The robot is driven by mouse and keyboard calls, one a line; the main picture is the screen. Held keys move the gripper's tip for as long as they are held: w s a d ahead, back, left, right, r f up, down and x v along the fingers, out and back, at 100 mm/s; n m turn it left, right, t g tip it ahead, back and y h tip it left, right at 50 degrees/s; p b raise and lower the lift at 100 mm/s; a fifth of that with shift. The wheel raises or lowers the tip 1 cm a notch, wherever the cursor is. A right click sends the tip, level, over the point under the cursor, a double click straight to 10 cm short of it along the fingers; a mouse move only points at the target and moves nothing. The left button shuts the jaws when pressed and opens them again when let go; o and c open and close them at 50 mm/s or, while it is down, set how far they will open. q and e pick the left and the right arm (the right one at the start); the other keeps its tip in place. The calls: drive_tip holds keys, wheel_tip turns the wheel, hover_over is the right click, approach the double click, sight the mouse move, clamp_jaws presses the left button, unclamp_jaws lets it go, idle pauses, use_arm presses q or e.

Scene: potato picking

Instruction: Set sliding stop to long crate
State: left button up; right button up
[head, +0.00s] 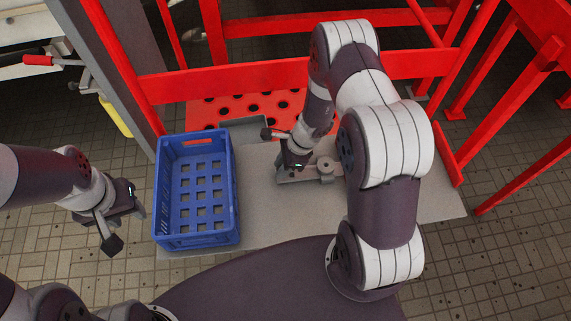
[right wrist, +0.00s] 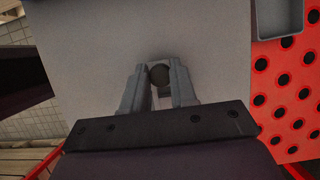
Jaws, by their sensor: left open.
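The sliding stop (head: 325,172) is a grey bar with a round disc, lying on the grey table right of the crate. My right gripper (head: 292,165) is over its left part. In the right wrist view my right gripper (right wrist: 159,80) has its two fingers on either side of a dark round knob (right wrist: 160,75) and appears shut on it. The blue long crate (head: 235,190) stands upright and empty on the table's left part, apart from the stop. My left gripper (head: 128,226) is open and empty, left of the crate.
The grey table (head: 270,225) is bare between crate and stop. A red perforated plate (head: 250,105) lies behind it, with a grey tray (head: 248,130) at its near edge. Red frame bars (head: 260,75) border the back and right.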

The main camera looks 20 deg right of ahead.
drive_tip(key=o, duration=0.4)
drive_tip(key=shift+a, duration=0.1)
drive_tip(key=p+v, duration=0.1)
drive_tip(key=v, duration=1.1)
drive_tip(key=shift+d+r, duration=0.2)
drive_tip(key=shift+r, duration=0.15)
drive_tip(key=shift+s, duration=0.1)
